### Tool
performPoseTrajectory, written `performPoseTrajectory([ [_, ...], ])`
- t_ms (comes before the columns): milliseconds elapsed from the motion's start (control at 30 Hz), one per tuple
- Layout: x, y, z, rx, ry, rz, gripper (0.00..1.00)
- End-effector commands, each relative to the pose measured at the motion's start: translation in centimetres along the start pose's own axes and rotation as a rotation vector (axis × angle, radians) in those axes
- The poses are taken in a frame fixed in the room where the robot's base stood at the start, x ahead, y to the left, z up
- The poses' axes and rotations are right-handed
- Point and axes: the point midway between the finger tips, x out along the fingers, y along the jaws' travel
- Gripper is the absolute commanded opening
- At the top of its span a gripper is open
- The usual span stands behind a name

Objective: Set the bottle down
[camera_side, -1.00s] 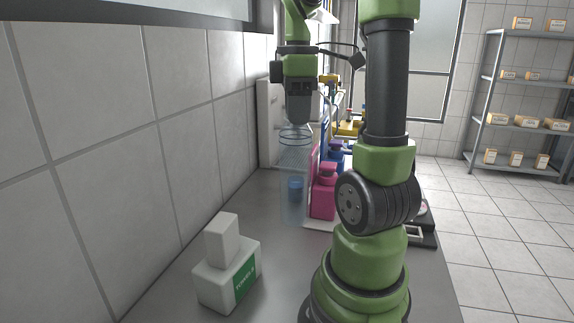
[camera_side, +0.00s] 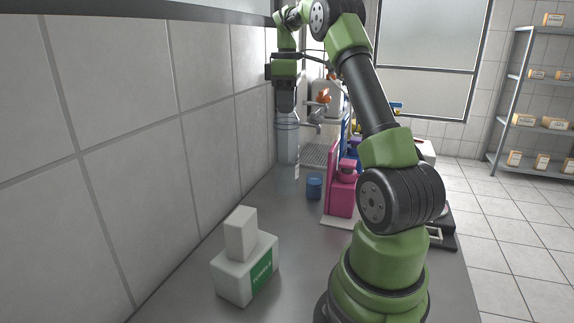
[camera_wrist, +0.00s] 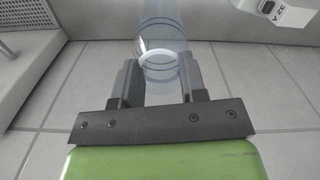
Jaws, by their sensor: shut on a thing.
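The clear bottle (camera_side: 288,148) is upright at the wall side of the counter, to the left of the drip tray and tap. My gripper (camera_side: 287,108) is shut on its upper part from above. In the wrist view, the fingers (camera_wrist: 159,80) sit on either side of the clear bottle's round neck (camera_wrist: 159,58), and the ringed body shows beyond. I cannot tell whether its base touches the counter. A blue cap (camera_side: 314,187) stands on the counter, nearer the side camera than the bottle.
A dispenser with a tap (camera_side: 313,115) and a grey drip tray (camera_side: 318,155) is to the right of the bottle. A white towel box (camera_side: 245,270) is in front. The counter between box and cap is clear.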

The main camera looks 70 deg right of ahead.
Motion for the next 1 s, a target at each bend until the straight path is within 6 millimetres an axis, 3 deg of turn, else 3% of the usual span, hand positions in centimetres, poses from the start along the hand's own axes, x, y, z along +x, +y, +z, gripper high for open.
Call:
performPoseTrajectory([
  [500, 6.9, 0.0, 0.0, 0.0, -0.001, -0.001, 0.05],
  [967, 7.8, 0.0, 0.0, 0.0, 0.001, 0.002, 0.05],
  [1000, 7.8, 0.0, 0.0, 0.0, 0.001, 0.003, 0.48],
])
